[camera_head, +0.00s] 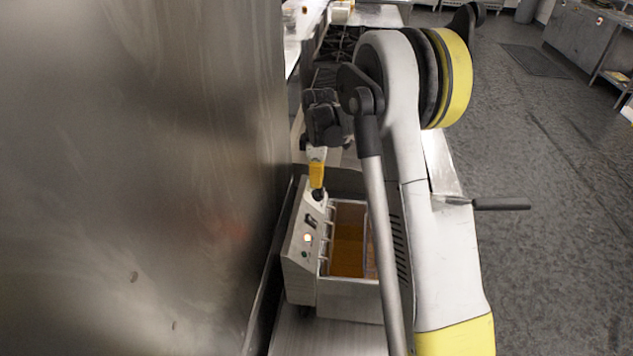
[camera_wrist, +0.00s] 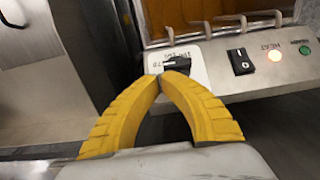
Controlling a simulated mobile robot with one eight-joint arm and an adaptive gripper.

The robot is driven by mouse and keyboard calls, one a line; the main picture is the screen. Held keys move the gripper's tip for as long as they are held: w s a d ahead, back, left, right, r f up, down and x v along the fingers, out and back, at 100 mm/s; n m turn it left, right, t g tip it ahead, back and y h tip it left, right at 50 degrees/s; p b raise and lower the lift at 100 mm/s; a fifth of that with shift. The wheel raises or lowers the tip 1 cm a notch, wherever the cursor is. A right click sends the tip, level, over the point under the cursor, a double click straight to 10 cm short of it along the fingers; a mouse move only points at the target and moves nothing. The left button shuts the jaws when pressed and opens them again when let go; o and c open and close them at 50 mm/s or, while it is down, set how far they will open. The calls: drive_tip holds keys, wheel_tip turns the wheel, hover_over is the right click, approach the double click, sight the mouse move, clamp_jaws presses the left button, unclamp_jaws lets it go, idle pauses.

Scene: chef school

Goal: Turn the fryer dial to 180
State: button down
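The fryer (camera_head: 345,300) stands on a counter, its front panel facing left in the head view. Its black dial (camera_wrist: 177,63) sits on a white plate with printed markings, of which "170" or a similar figure is partly readable. The dial also shows in the head view (camera_head: 318,195), just below my gripper. My gripper (camera_wrist: 163,76) has its two yellow fingers closed together, tips at the dial's near left edge. The tips hide part of the dial and scale. I cannot tell whether they pinch the dial or only touch it. The dial's exact setting is not readable.
The fryer's oil basin (camera_head: 348,240) lies behind the panel. A large steel surface (camera_head: 140,180) fills the left of the head view.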

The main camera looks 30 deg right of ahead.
sight(326, 197)
drive_tip(key=shift+w+d+f+b, duration=0.1)
drive_tip(key=shift+d+f+b, duration=0.25)
drive_tip(key=shift+b, duration=0.1)
drive_tip(key=shift+d+f+b, duration=0.35)
drive_tip(key=shift+d+b, duration=0.05)
drive_tip(key=shift+b, duration=0.2)
drive_tip(key=shift+s+d+f+b, duration=0.4)
drive_tip(key=shift+d+f+b, duration=0.15)
drive_tip(key=shift+f+b, duration=0.25)
drive_tip(key=shift+s+d+m+g+y, duration=0.2)
drive_tip(key=shift+m+g+y, duration=0.1)
drive_tip(key=shift+m+g, duration=0.2)
drive_tip(key=shift+s+a, duration=0.1)
drive_tip(key=shift+a, duration=0.1)
